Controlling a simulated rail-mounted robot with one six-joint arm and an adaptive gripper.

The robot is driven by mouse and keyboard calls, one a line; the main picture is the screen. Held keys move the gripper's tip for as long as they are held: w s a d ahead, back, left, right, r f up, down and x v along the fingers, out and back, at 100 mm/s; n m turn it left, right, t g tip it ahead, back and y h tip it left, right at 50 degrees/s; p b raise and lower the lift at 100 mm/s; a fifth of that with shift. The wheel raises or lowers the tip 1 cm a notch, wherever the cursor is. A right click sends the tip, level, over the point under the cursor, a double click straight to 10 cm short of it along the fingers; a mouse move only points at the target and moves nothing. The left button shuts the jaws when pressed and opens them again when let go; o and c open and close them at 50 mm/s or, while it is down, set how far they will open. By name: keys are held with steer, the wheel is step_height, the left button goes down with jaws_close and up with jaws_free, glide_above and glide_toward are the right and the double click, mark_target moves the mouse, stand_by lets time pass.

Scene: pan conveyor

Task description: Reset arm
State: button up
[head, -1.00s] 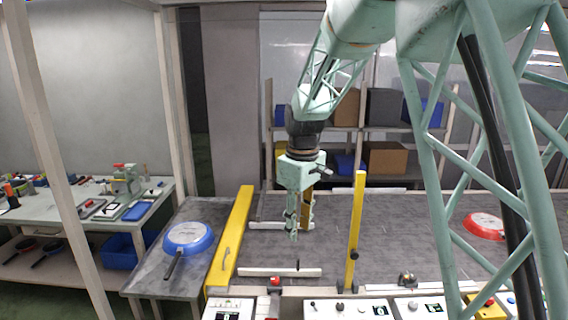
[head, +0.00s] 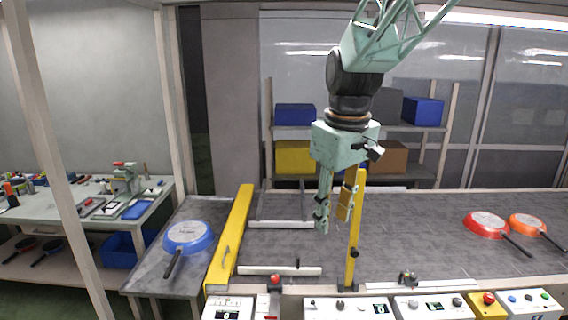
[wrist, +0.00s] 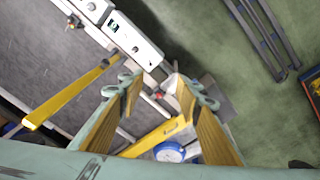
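My gripper (head: 333,218) hangs above the conveyor in the head view, near the upright yellow bar. Its fingers are apart with nothing between them; the wrist view also shows the two fingers (wrist: 152,92) spread wide with a clear gap. My arm reaches down from the top of the head view.
A blue pan (head: 187,236) lies on the left end table and also shows in the wrist view (wrist: 168,152). A red pan (head: 487,224) and an orange pan (head: 528,226) lie on the conveyor (head: 420,235) at right. Yellow bars (head: 230,240) (head: 354,240) cross the conveyor; control boxes (head: 345,308) line its front.

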steer(key=s+d+r+m+t+b, duration=0.1)
steer(key=s+d+r+m, duration=0.15)
steer(key=s, duration=0.65)
steer(key=s+d+r+m, duration=0.1)
steer(key=s+d+r, duration=0.2)
steer(key=s, duration=0.6)
steer(key=s+d+f+m, duration=0.1)
steer(key=s+d+m, duration=0.1)
steer(key=s, duration=0.7)
steer(key=s+d+f+m+t, duration=0.1)
steer(key=s+f, duration=0.1)
steer(key=s, duration=0.7)
steer(key=shift+d+f+m+b, duration=0.25)
steer(key=shift+d+m+b, duration=0.1)
steer(key=shift+b, duration=0.1)
